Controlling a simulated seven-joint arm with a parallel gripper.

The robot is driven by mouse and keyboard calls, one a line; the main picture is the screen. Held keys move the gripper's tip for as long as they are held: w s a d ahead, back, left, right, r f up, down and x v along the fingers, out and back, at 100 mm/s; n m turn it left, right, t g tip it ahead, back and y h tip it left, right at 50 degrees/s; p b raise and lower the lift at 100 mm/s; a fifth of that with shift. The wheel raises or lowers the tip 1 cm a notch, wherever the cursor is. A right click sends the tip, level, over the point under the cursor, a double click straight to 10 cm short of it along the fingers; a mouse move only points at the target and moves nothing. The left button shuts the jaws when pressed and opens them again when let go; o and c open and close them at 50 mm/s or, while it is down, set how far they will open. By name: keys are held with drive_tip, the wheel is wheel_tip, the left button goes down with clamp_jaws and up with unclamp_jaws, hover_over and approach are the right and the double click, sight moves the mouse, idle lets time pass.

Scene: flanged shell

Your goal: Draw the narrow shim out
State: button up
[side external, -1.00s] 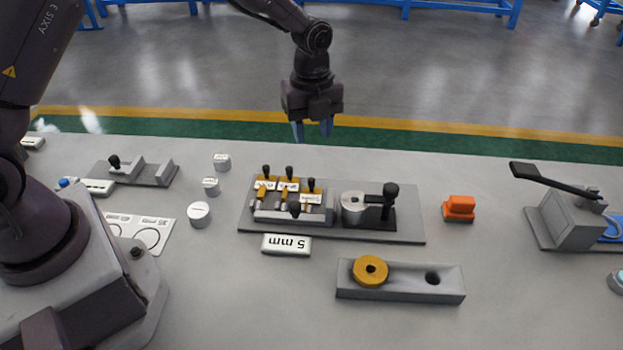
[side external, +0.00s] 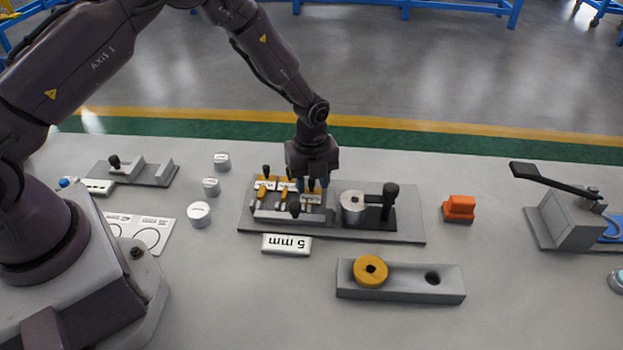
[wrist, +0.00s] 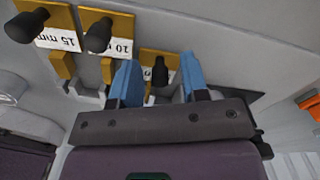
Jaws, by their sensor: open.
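Three brass shims with black knobs stand in a grey slotted rack (side external: 275,217). The wrist view shows a 15 mm shim (wrist: 60,14) and a 10 mm shim (wrist: 120,24). The third, smallest-looking shim (wrist: 147,56) is at the right end, and its label is mostly hidden. My gripper (side external: 312,187) is low over this right-end shim. Its blue fingers are apart in the wrist view (wrist: 160,80), with the black knob (wrist: 160,73) showing between them. I cannot tell whether either finger touches the knob.
A steel disc (side external: 353,202) and a black-knobbed lever (side external: 390,198) are right of the rack on the same plate. A "5 mm" block (side external: 286,245) lies in front. A grey bar with a brass ring (side external: 370,270) lies front right. An orange block (side external: 459,208) stands farther right.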

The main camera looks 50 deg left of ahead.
clamp_jaws()
drive_tip(key=shift+w+a, duration=1.2)
drive_tip(key=shift+w, duration=0.1)
unclamp_jaws()
wheel_tip(320, 180, up, 13)
drive_tip(key=shift+s, duration=0.1)
